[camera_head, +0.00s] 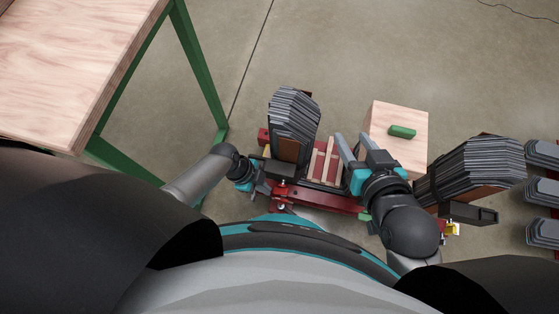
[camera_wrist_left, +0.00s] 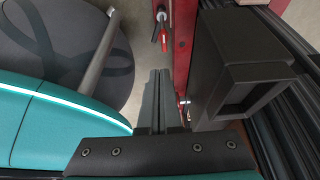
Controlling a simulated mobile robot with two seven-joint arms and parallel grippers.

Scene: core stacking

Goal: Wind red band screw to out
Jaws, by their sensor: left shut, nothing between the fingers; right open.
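A small screw handle with a red band (camera_wrist_left: 163,38) sticks out from the red frame (camera_wrist_left: 182,50) near the top of the left wrist view. A second shiny screw end (camera_wrist_left: 184,101) shows lower on the same frame, partly hidden. My left gripper (camera_wrist_left: 160,74) is shut and empty, its fingers beside the red frame and below the red-banded handle in the picture. In the head view, my left gripper (camera_head: 265,187) is at the left end of the red stand (camera_head: 325,200); its fingertips are hard to make out. My right gripper (camera_head: 357,146) is open above the stand's right side.
A dark hollow block (camera_wrist_left: 238,85) stands close right of my left fingers. A layered core stack (camera_head: 293,115) rises on the stand, another (camera_head: 470,168) lies to the right. A wooden table (camera_head: 75,60) is at upper left.

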